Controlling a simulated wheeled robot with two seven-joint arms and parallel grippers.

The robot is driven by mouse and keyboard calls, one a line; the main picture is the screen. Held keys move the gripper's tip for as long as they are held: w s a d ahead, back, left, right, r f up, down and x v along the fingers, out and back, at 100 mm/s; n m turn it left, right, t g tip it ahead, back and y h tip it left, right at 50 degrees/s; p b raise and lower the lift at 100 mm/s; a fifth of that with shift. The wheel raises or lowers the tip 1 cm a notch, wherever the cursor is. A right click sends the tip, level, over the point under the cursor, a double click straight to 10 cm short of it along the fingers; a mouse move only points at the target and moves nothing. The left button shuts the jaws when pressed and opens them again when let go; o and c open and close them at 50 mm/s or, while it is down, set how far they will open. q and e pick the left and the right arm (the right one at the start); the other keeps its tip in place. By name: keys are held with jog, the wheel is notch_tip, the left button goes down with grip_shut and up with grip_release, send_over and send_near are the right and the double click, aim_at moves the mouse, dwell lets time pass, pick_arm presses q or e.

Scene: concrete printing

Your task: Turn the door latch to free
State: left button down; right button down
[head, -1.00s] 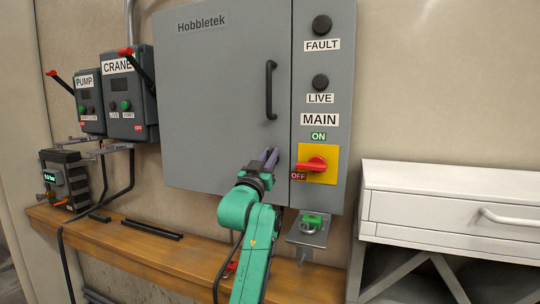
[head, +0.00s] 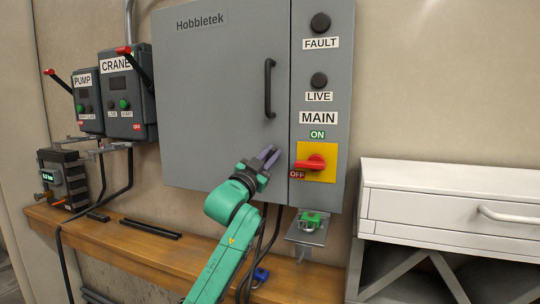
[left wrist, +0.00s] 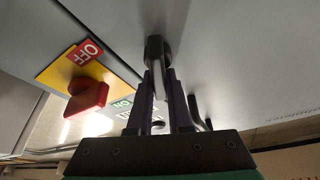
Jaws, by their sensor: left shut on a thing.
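The door latch (left wrist: 156,48) is a small dark knob on the grey cabinet door, seen in the left wrist view between my fingertips. In the head view my fingers hide it. My left gripper (head: 268,155) is shut on it, low on the door near its right edge; the purple fingers also show in the left wrist view (left wrist: 159,82). The cabinet door (head: 215,110) is flush with its frame and looks closed. A black door handle (head: 268,88) stands upright above the gripper. My right gripper is not in view.
The red MAIN switch (head: 312,163) on its yellow plate is close right of the gripper, pointing to OFF. A green padlock (head: 311,219) sits on a bracket below. A wooden ledge (head: 140,246), a blue padlock (head: 261,274) and a white drawer unit (head: 445,210) are around.

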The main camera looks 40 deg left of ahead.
pick_arm(q)
jog(key=m+h, duration=0.1)
jog(key=m, duration=0.1)
jog(key=m+h+p, duration=0.1)
jog(key=m, duration=0.2)
jog(key=shift+d+f+g, duration=0.1)
jog(key=shift+d+g, duration=0.05)
jog(key=shift+g, duration=0.15)
jog(key=m, duration=0.1)
jog(key=m+h, duration=0.1)
jog(key=m, duration=0.1)
jog(key=m+g+p, duration=0.1)
jog(key=shift+w+d+f+h, duration=0.1)
jog(key=shift+d+f+h, duration=0.15)
jog(key=shift+h, duration=0.15)
jog(key=shift+f+m+g, duration=0.15)
jog(key=shift+m+g, duration=0.25)
jog(key=shift+m, duration=0.8)
jog(key=shift+f+m+g+h, duration=0.3)
jog(key=shift+m+g, duration=0.1)
jog(key=shift+m, duration=0.7)
jog(key=shift+m+g+b, duration=0.3)
jog(key=shift+m+b, duration=0.05)
jog(key=shift+m, duration=0.35)
jog(key=c, duration=0.8)
grip_release()
jog(key=shift+c, duration=0.2)
